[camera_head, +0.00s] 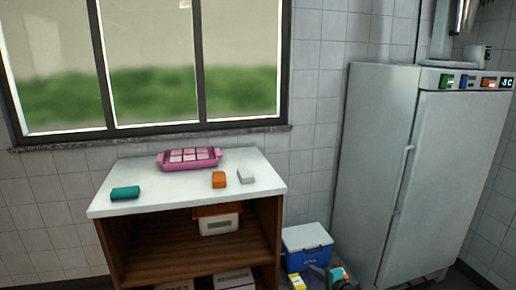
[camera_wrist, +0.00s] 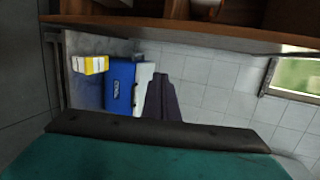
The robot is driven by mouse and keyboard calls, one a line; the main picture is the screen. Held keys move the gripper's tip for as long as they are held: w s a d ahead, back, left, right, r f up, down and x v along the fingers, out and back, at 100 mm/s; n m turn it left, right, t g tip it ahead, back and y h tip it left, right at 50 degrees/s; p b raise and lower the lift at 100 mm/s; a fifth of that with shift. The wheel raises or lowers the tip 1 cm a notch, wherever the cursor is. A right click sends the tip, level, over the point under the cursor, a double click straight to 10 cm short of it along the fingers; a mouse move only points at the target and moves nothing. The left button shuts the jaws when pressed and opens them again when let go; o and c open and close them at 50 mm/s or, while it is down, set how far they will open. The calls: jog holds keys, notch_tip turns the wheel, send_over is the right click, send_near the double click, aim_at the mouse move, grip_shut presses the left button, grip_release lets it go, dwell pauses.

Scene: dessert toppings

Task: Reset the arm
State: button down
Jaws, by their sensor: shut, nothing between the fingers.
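My gripper (camera_head: 318,269) shows at the bottom of the head view, low in front of the blue cooler and right of the counter. In the wrist view my gripper (camera_wrist: 162,77) points out from a dark bar and teal body, with its fingers together. Nothing is seen held in it. The rest of my arm is mostly out of view.
A white-topped wooden counter (camera_head: 130,206) holds a pink tray (camera_head: 190,165), a teal item (camera_head: 125,193), an orange block (camera_head: 219,180) and a grey block (camera_head: 246,177). A blue cooler (camera_wrist: 119,85) and yellow box (camera_wrist: 90,65) are near my gripper. A tall fridge (camera_head: 370,150) stands right.

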jog(key=s+a+f+n+g+y+p, duration=0.1)
jog(key=s+a+f+n+g+p, duration=0.15)
jog(key=s+a, duration=0.45)
jog(key=s+a+f+n+g+y+p, duration=0.1)
jog(key=s+a+f+n+g+p, duration=0.1)
jog(key=s+a+f+g+p, duration=0.35)
jog(key=s+a+f+n+g+p, duration=0.1)
jog(key=s+a+f+n+g, duration=0.15)
jog(key=s, duration=0.55)
jog(key=s+a+f+n+g+p, duration=0.1)
jog(key=s+a+n, duration=0.15)
jog(key=s, duration=0.55)
jog(key=s+d+f+n+g+h+p, duration=0.1)
jog(key=s+d+g+h, duration=0.1)
jog(key=s, duration=0.6)
jog(key=s+d+f+n+g+h+p, duration=0.1)
jog(key=s+n+g+h+p, duration=0.1)
jog(key=s, duration=0.5)
jog(key=s+d+n+g+h, duration=0.1)
jog(key=s+d+g+h, duration=0.2)
jog(key=s+d, duration=0.4)
jog(key=shift+s+d+r+h, duration=0.15)
jog(key=shift+d+r+h, duration=0.25)
jog(key=shift+d, duration=0.25)
